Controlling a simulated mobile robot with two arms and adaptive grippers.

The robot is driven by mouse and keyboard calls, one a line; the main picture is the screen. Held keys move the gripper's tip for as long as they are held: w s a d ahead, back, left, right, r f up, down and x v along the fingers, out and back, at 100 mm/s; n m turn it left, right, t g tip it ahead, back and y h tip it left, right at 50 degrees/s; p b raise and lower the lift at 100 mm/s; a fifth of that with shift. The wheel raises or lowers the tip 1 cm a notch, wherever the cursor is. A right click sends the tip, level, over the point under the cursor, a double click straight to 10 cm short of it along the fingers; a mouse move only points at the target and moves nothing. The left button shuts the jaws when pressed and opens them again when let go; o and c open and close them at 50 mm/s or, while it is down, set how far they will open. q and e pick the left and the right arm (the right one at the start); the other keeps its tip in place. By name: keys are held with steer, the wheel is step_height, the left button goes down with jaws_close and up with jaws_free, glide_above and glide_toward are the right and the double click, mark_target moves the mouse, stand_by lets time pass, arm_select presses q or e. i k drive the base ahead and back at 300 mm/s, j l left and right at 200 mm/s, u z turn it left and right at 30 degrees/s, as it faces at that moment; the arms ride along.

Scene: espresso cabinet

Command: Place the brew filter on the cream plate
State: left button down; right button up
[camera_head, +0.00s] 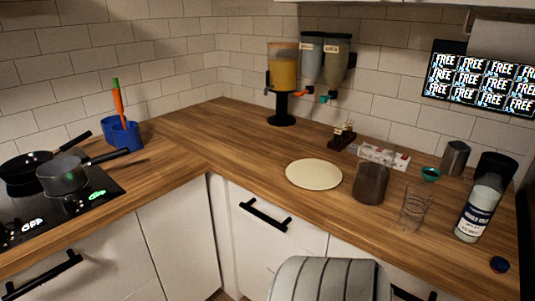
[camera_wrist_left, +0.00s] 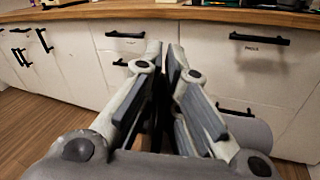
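The cream plate (camera_head: 314,174) is a flat, round, empty disc on the wooden counter. No item is plainly marked as the brew filter. A small teal cup (camera_head: 430,174) stands at the right, behind the glass, and may be it, but I cannot tell. My left gripper (camera_wrist_left: 164,46) shows only in the left wrist view, in front of the cabinet drawers and below the counter edge. Its fingertips are close together with nothing visible between them; I cannot tell whether they touch. My right gripper is not in view.
Right of the plate stand a dark canister (camera_head: 370,183), a clear glass (camera_head: 413,208) and a labelled bottle (camera_head: 477,208). Behind it are a small dark-based item (camera_head: 342,136), a box (camera_head: 384,157) and dispensers (camera_head: 283,84).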

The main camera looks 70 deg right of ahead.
mark_target(314, 172)
steer(key=z, duration=2.7)
